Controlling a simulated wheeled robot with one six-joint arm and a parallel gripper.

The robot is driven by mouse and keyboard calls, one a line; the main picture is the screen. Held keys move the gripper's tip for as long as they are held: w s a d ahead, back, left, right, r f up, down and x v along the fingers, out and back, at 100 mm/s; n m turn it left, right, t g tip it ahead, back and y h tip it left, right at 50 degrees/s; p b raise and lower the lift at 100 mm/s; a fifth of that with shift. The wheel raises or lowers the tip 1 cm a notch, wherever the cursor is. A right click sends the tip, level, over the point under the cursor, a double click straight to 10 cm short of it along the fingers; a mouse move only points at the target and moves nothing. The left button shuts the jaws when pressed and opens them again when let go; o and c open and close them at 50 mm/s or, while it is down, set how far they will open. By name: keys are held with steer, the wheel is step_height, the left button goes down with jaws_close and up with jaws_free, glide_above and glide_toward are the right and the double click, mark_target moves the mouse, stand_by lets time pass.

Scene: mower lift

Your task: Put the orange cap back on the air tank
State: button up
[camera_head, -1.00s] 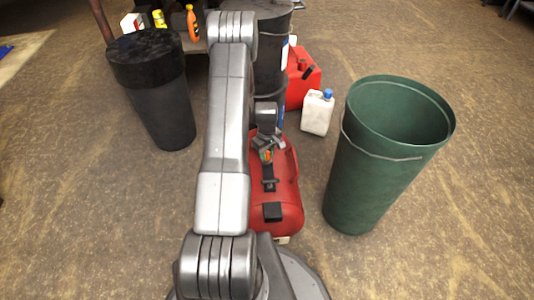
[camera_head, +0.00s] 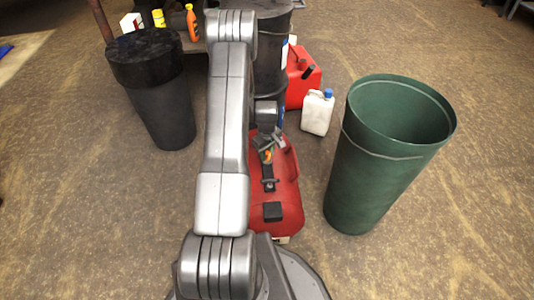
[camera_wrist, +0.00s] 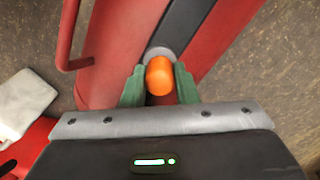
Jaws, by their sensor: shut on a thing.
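The red air tank (camera_head: 283,214) lies on the floor in front of me, partly hidden by my arm in the head view. It also fills much of the wrist view (camera_wrist: 115,55), with a dark strip along its top. My gripper (camera_head: 267,153) is over the tank's far part. In the wrist view my gripper (camera_wrist: 160,88) has its green fingers shut on the orange cap (camera_wrist: 159,76). The cap shows between the fingertips, in front of a round grey fitting (camera_wrist: 158,53) on the tank. I cannot tell whether the cap touches the fitting.
A green bin (camera_head: 375,165) stands right of the tank. A white jug (camera_head: 317,112) and a red fuel can (camera_head: 300,78) stand behind. A black bin (camera_head: 155,95) is at the left, and dark stacked drums (camera_head: 272,60) are behind the tank. Floor at the front left is clear.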

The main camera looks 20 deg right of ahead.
mark_target(267, 153)
steer(key=shift+f+b, duration=0.45)
steer(key=shift+f, duration=0.15)
stand_by(0.3)
steer(key=o, duration=0.8)
steer(key=shift+c, duration=0.2)
steer(key=shift+r+p, duration=3.05)
steer(key=shift+r, duration=2.5)
steer(key=shift+f+b, duration=2.45)
steer(key=shift+f, duration=2)
